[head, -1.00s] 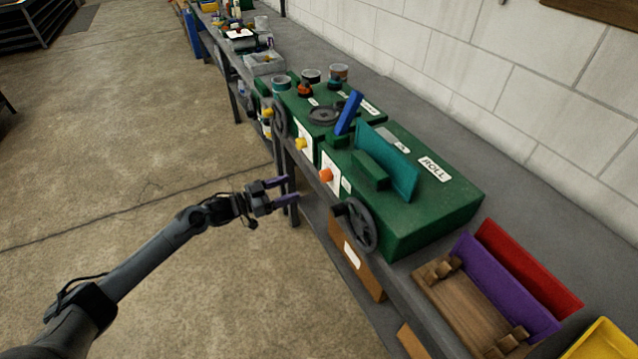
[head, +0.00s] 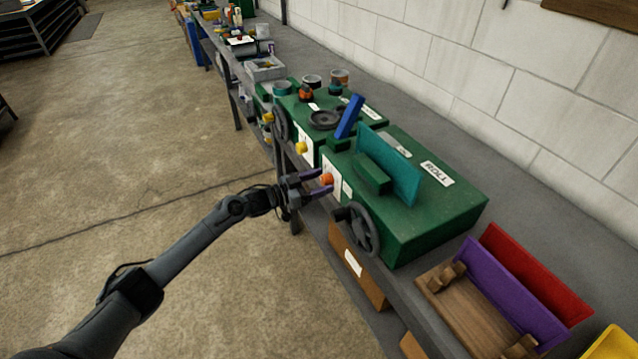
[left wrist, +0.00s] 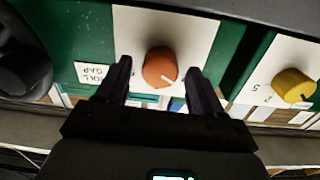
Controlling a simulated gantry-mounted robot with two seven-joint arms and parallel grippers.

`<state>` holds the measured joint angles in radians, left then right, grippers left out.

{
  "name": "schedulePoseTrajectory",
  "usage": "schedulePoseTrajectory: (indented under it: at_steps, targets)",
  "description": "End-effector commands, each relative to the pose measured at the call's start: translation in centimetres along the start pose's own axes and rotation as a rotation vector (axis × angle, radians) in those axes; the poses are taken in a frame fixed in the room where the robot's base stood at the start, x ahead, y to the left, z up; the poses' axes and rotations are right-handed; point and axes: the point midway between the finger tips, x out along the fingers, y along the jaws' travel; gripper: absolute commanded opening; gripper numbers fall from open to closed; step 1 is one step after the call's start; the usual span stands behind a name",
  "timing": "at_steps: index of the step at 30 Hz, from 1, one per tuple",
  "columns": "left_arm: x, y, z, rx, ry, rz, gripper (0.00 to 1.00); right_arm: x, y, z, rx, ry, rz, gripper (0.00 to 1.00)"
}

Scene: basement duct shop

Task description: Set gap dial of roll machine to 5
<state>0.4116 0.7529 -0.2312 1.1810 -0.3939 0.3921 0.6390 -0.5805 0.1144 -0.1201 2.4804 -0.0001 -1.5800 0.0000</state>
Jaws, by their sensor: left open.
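The roll machine (head: 430,215) is a green box labelled ROLL on the bench. Its gap dial (head: 327,179) is an orange knob on a white plate on the front face. The number under the pointer cannot be read. My left gripper (head: 323,182) is open, its two purple-tipped fingers at the dial. In the left wrist view its fingers (left wrist: 158,82) stand on either side of the dial, with visible gaps. My right gripper is not in view.
A black handwheel (head: 362,230) sticks out from the machine's front, close to the dial. A neighbouring green machine has a yellow knob (head: 302,147), also seen in the left wrist view (left wrist: 293,85). A wooden tray with purple and red panels (head: 510,290) lies nearer. Floor in front is clear.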

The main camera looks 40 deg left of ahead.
Motion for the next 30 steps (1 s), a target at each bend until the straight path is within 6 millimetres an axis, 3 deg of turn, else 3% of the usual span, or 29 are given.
schedulePoseTrajectory:
  at_steps: [9, 20, 30]
  targets:
    - [0.15, 0.01, 0.02, 0.000, -0.001, 0.000, 0.67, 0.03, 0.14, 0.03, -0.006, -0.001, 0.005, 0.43]
    - [0.13, 0.01, 0.01, 0.000, 0.000, 0.000, 0.12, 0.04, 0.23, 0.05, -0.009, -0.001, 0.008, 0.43]
    - [0.12, 0.02, 0.01, 0.047, -0.001, 0.000, 0.11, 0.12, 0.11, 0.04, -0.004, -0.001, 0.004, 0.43]
